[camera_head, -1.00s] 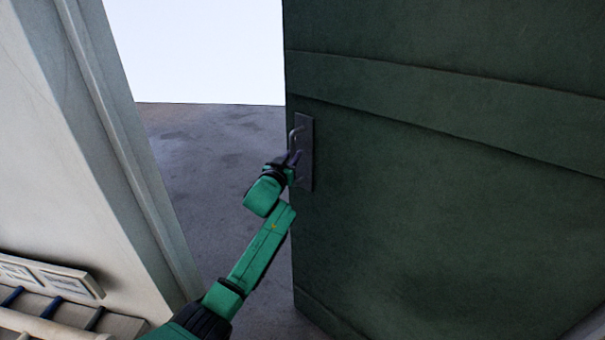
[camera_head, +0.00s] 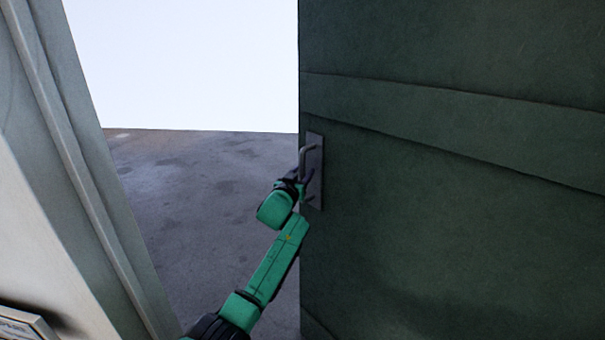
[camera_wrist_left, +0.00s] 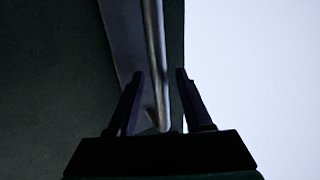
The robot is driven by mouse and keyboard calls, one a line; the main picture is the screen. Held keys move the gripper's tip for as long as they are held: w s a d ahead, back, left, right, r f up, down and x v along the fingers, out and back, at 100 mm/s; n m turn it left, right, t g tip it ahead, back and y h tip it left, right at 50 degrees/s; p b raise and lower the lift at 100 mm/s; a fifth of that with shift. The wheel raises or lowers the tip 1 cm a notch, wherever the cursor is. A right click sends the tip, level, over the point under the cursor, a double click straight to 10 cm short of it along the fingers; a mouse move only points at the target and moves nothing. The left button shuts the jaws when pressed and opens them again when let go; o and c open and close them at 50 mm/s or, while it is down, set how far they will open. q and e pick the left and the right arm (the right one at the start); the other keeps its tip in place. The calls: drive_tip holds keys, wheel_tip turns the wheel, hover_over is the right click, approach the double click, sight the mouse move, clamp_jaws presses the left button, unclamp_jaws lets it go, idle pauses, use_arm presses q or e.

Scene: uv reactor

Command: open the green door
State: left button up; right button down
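The green door (camera_head: 440,220) fills the right of the head view and stands ajar, with a wide gap between its left edge and the door frame. Its metal handle (camera_head: 304,158) sits on a grey plate (camera_head: 315,185) near that edge. My left gripper (camera_head: 303,180) is at the lower part of the handle. In the left wrist view the handle bar (camera_wrist_left: 156,60) runs down between the two spread fingers of the left gripper (camera_wrist_left: 159,90), with space visible to the right finger. Its fingers are not closed on the bar. My right gripper is not seen.
The pale door frame and wall (camera_head: 80,190) stand on the left. A grey floor (camera_head: 200,190) lies beyond the opening and looks clear. A small framed panel (camera_head: 25,325) shows at the lower left.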

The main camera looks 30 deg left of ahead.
use_arm(q)
drive_tip(key=shift+r, duration=0.1)
drive_tip(key=s+d+b, duration=0.1)
drive_tip(key=s+d, duration=0.1)
drive_tip(key=s, duration=1.2)
drive_tip(key=shift+s+d, duration=0.15)
